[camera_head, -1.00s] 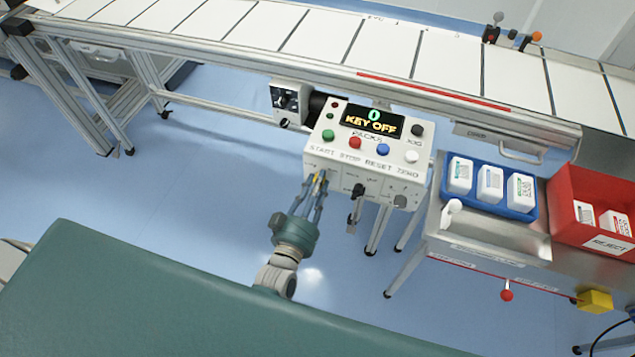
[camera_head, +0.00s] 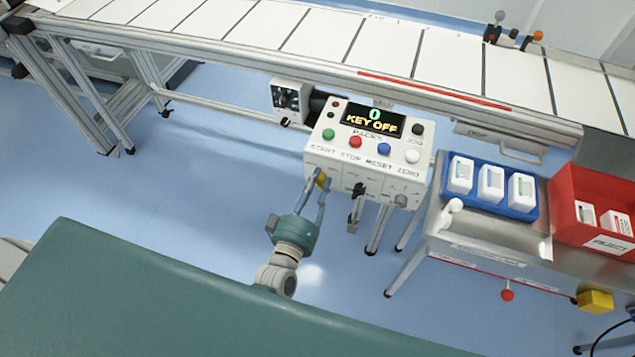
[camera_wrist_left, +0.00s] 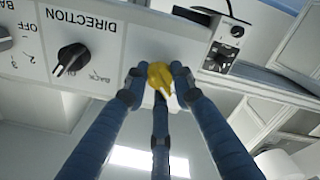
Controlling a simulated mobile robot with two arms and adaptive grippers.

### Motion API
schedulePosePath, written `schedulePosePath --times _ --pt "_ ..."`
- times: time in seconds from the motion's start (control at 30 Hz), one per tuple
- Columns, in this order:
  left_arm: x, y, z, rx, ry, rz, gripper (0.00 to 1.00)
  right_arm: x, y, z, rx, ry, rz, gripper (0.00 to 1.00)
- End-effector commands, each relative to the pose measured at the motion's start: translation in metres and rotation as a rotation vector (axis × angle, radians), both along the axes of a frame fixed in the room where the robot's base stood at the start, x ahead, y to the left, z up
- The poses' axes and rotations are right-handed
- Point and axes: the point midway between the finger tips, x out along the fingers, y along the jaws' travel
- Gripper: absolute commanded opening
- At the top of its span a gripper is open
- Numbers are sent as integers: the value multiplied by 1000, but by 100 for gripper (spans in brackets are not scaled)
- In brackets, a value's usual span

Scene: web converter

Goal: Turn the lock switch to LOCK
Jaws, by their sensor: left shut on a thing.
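The white control box (camera_head: 345,165) stands in front of the conveyor, with switches on its front face. A yellow switch knob (camera_head: 322,181) sits at the left end of that face; it also shows in the left wrist view (camera_wrist_left: 160,77). I take it for the lock switch, but its label is hidden. My left gripper (camera_head: 320,184) is shut on this knob; its blue fingers (camera_wrist_left: 158,85) surround it in the left wrist view. The knob's exact pointing direction is hard to tell. The display (camera_head: 372,121) reads "0" and "KEY OFF". My right gripper is not in view.
A black DIRECTION knob (camera_wrist_left: 72,58) is beside the yellow one. Black parts with a hanging key-like piece (camera_head: 355,205) stick out of the box's front. A blue tray (camera_head: 495,205) and a red reject bin (camera_head: 575,180) stand to the right.

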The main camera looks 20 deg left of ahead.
Motion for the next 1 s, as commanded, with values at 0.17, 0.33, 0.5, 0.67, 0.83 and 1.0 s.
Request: schedulePosePath --times 0.17,0.33,0.5,0.67,0.83,1.0 --pt "4 4 8 -8 -18 9 0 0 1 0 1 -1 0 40" --pt "4 4 8 -8 -18 9 0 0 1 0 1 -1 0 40" --pt "3 3 6 -6 -13 6 42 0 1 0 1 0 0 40" --pt "2 2 3 -5 -8 4 42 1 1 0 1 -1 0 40" --pt "-7 2 1 -4 -3 3 42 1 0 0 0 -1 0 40" --pt "-36 3 0 -5 0 3 42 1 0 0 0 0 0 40"
